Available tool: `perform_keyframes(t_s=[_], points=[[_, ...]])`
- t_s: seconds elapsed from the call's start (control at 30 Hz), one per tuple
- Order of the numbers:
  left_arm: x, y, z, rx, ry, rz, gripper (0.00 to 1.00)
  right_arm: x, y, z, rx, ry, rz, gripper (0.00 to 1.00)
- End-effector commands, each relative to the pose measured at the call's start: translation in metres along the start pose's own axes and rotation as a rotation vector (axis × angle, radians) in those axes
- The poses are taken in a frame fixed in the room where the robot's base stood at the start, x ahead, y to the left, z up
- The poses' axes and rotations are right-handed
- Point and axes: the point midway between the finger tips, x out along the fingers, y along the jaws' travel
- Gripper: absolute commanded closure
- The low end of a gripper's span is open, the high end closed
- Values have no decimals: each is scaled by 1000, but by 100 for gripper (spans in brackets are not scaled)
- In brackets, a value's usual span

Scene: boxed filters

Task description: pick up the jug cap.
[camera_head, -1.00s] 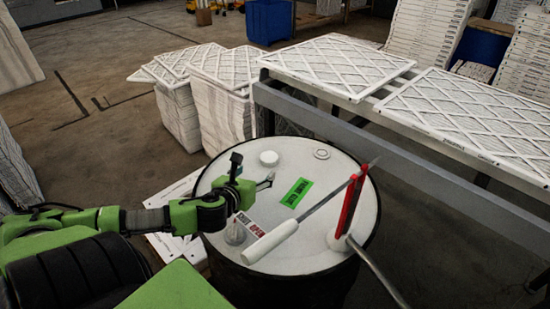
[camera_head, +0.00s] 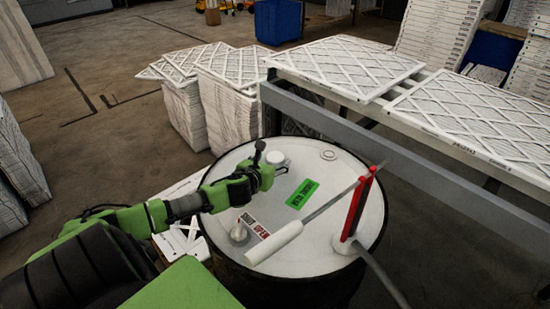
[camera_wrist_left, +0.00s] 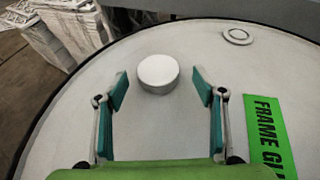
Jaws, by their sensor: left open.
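The jug cap looks to be the white round cap (camera_head: 276,158) on the white drum top (camera_head: 325,230), near its far left rim. It also shows in the left wrist view (camera_wrist_left: 158,73), upright and just beyond the fingertips, centred between them. My left gripper (camera_head: 279,171) is close to the cap on its near side in the head view, partly covering it. In the left wrist view my left gripper (camera_wrist_left: 160,88) is open with nothing between its teal pads. My right gripper is not in view.
A green label (camera_head: 302,194), a flat ring (camera_head: 328,155), a red stand (camera_head: 356,205) with a white-handled rod (camera_head: 274,242) and a small knob (camera_head: 238,233) are on the drum top. Filter stacks (camera_head: 230,105) and a filter bench (camera_head: 360,112) stand behind.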

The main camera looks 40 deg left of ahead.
Motion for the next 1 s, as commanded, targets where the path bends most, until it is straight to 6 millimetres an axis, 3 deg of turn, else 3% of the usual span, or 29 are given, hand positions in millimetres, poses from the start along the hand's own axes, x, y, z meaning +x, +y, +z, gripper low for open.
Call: perform_keyframes(t_s=[0.3, 0.6, 0.73, 1.0], points=[[37, 3, 6, -3, -1, 0, 37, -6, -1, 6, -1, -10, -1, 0], [40, 3, 5, -1, 0, 0, 37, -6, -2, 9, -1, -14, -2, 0], [40, 3, 5, -1, 0, 0, 66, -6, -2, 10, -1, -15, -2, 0], [40, 3, 5, -1, 0, 0, 66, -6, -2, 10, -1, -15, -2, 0]])
